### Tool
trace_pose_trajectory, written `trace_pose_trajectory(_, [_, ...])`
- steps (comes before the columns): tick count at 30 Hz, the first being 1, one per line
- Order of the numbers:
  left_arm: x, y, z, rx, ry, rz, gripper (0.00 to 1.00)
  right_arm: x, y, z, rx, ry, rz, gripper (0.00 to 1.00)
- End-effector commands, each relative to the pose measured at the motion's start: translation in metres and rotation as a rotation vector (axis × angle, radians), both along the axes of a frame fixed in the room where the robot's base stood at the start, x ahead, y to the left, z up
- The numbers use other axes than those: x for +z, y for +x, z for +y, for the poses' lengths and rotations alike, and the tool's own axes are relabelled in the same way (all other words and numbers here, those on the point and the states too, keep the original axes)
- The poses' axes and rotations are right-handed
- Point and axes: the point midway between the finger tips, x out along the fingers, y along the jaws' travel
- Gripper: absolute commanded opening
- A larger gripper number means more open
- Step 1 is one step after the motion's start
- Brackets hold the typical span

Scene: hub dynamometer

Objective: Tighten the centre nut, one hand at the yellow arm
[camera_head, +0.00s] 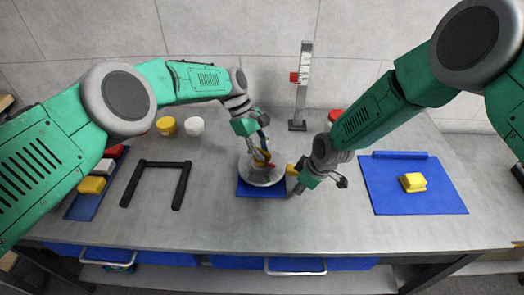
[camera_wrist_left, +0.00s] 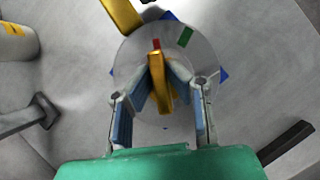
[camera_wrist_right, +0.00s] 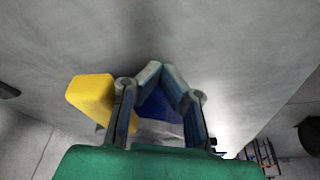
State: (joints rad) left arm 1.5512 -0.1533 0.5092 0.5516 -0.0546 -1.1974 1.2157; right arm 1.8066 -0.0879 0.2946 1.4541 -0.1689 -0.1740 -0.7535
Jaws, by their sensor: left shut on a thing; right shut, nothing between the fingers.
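A round grey hub disc (camera_head: 248,178) sits on a blue base (camera_head: 262,191) at the middle of the table; it also shows in the left wrist view (camera_wrist_left: 205,60). My left gripper (camera_head: 262,158) is over the disc, its fingers (camera_wrist_left: 158,85) shut on a gold centre nut (camera_wrist_left: 157,70). A red mark and a green mark show beside the nut. The yellow arm (camera_head: 292,169) sticks out at the disc's right side and shows at the top of the left wrist view (camera_wrist_left: 122,13). My right gripper (camera_head: 297,188) is shut and empty, close beside the yellow arm (camera_wrist_right: 92,97), with its fingertips (camera_wrist_right: 162,75) to one side of it.
A black U-shaped frame (camera_head: 148,163) and a blue tray (camera_head: 82,208) with coloured blocks lie left. A post (camera_head: 301,90) with a red slider stands behind. Yellow (camera_head: 166,125) and white (camera_head: 195,126) cylinders stand back left. A blue mat (camera_head: 390,195) with a yellow block (camera_head: 413,182) lies right.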

Motion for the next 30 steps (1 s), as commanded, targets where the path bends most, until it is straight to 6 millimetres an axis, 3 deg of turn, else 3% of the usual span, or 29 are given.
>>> trace_pose_trajectory(15, [-0.003, 0.000, 0.001, 0.000, 0.003, -0.002, 0.00, 0.000, 0.026, -0.005, -0.001, 0.002, -0.003, 0.00])
trace_pose_trajectory(30, [-0.003, 0.000, 0.001, 0.000, 0.003, -0.002, 0.00, 0.000, 0.030, -0.005, 0.000, 0.000, -0.001, 0.00])
